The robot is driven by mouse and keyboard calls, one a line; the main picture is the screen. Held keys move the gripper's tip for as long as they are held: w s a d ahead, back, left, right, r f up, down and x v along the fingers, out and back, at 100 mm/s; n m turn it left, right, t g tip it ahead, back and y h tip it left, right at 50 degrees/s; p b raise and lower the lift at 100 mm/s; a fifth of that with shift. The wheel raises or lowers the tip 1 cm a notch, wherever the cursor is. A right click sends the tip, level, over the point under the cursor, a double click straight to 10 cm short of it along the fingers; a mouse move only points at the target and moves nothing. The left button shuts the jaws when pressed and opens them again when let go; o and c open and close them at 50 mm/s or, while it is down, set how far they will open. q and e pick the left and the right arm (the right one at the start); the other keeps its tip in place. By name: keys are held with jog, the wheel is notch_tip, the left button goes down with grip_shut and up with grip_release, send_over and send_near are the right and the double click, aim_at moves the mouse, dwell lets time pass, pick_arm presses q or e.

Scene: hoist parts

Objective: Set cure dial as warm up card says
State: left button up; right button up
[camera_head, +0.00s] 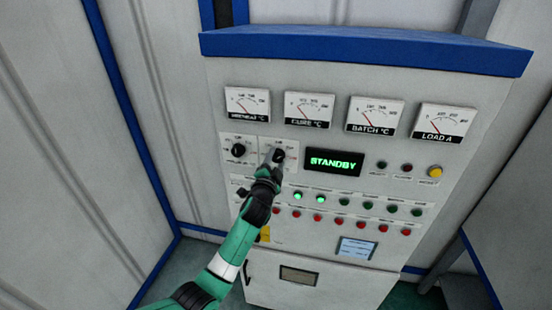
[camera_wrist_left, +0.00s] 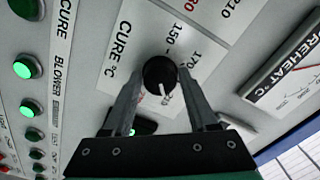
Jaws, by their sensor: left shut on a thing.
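The cure dial (camera_head: 279,155) is a black round knob on a white scale plate, in the upper left part of the control panel. In the left wrist view the knob (camera_wrist_left: 159,72) shows a white pointer mark toward the bottom of the picture. The scale beside it reads "CURE °C", with 150 and 170 legible nearby. My left gripper (camera_head: 274,163) is at the dial. In the left wrist view its two fingers (camera_wrist_left: 160,92) stand on either side of the knob, shut on it. I cannot make out a warm up card's text. My right gripper is not in view.
The panel has a green "STANDBY" display (camera_head: 334,162), several meters above, and rows of lamps and buttons below. The preheat dial (camera_head: 239,150) sits left of the cure dial. A pale blue rectangle (camera_head: 357,248) with unreadable text is lower right. A blue hood (camera_head: 365,52) juts out above.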

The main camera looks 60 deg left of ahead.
pick_arm(q)
jog(key=shift+m, duration=0.3)
jog(key=o, duration=1.3)
jog(key=shift+c, duration=0.2)
jog(key=v, duration=1.1)
jog(key=shift+s+d, duration=0.25)
